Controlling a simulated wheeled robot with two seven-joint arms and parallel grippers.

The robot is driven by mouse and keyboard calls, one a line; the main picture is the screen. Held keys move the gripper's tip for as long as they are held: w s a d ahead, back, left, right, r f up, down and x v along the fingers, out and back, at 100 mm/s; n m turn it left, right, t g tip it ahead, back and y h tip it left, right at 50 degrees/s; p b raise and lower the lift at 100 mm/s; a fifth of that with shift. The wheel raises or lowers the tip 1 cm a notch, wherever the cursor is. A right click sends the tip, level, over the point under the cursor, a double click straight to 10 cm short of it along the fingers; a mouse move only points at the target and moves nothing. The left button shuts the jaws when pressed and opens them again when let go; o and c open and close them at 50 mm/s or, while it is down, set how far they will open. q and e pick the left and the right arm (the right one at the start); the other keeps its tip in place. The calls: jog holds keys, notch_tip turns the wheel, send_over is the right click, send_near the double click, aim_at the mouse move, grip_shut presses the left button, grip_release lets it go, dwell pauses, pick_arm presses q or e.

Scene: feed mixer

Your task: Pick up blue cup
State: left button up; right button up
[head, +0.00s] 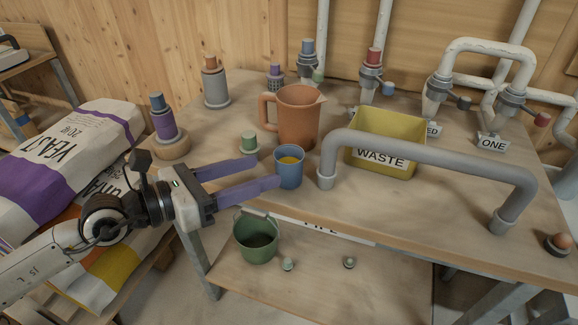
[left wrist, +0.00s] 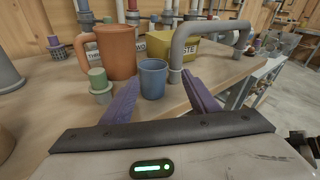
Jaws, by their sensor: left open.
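The blue cup (head: 289,168) stands upright on the wooden table near its front edge, with something yellow inside it in the head view. In the left wrist view the blue cup (left wrist: 153,78) stands ahead of the gap between the purple fingers. My left gripper (head: 262,177) comes in from the left with its fingers apart and empty, the tips close to the cup's left side. In the left wrist view, my left gripper (left wrist: 158,98) is open, with one finger on each side of the gap. Whether a fingertip touches the cup I cannot tell. My right gripper is not in view.
An orange pitcher (head: 298,117) stands behind the cup, and a small green-topped peg (head: 249,143) stands left of it. A grey pipe handle (head: 430,150) arches to the right, before the yellow WASTE bin (head: 388,143). A green bucket (head: 256,238) stands on the lower shelf.

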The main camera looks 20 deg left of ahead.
aim_at(289, 170)
pick_arm(q)
jog(key=shift+m+g+y, duration=0.6)
jog(key=shift+m, duration=0.3)
jog(key=w+f, duration=0.2)
jog(key=w+d+f, duration=0.1)
jog(key=w+f, duration=0.1)
jog(key=shift+w+d, duration=0.1)
jog(key=shift+w, duration=0.1)
jog(key=x, duration=0.2)
jog(key=p+x, duration=0.1)
jog(key=x, duration=0.1)
jog(key=shift+d+r, duration=0.2)
jog(key=shift+w+d+f, duration=0.2)
jog(key=shift+w+d, duration=0.1)
jog(key=shift+w, duration=0.1)
jog(key=c, duration=0.9)
jog(key=shift+r, duration=0.1)
